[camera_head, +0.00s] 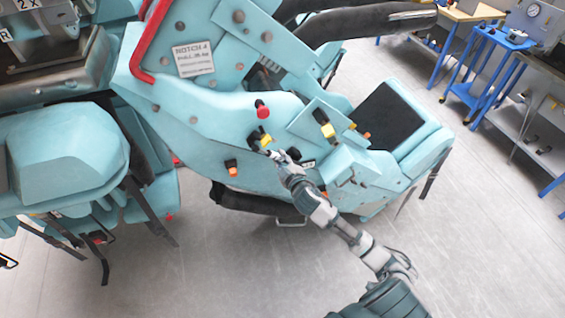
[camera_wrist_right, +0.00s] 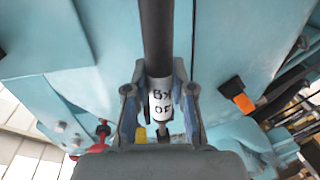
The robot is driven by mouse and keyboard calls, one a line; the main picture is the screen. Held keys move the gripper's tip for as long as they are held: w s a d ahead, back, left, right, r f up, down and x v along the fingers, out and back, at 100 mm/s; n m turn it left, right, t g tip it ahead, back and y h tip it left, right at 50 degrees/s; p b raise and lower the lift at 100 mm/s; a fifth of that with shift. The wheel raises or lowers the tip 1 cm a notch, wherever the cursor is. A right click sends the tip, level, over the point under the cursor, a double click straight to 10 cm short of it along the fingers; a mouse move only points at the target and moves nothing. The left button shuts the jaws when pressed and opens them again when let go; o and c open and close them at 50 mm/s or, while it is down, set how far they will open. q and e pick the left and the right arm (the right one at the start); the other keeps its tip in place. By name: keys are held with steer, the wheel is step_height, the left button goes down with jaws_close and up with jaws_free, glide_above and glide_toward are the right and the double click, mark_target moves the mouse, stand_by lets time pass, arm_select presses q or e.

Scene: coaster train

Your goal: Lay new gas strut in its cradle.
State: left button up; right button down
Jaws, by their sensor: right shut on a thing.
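My right gripper (camera_head: 277,157) reaches to the side of the light-blue coaster car (camera_head: 210,118). In the right wrist view its fingers (camera_wrist_right: 160,108) are shut on the gas strut (camera_wrist_right: 157,40), a dark tube with a white lettered label and a thin silver rod below. The tube runs up out of that view, against the blue panels. In the head view the strut is too small and covered to make out clearly. I cannot tell which part is its cradle, or whether the strut touches it. My left gripper is not in view.
A red knob (camera_head: 262,112), yellow-and-black fittings (camera_head: 327,129) and an orange-tipped black fitting (camera_head: 231,168) stick out of the car's side near the gripper. Another blue car (camera_head: 65,150) stands at left. Blue carts (camera_head: 495,42) stand at the back right. The grey floor at lower right is open.

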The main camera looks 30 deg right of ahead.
steer(key=shift+w+a+r, duration=0.1)
steer(key=shift+w+a, duration=0.05)
stand_by(0.7)
steer(key=shift+r+p, duration=0.1)
steer(key=shift+p, duration=0.75)
stand_by(0.8)
steer(key=shift+w+d, duration=0.25)
steer(key=shift+w, duration=0.65)
steer(key=shift+w+d, duration=0.2)
steer(key=shift+w, duration=0.65)
steer(key=c, duration=0.9)
jaws_free()
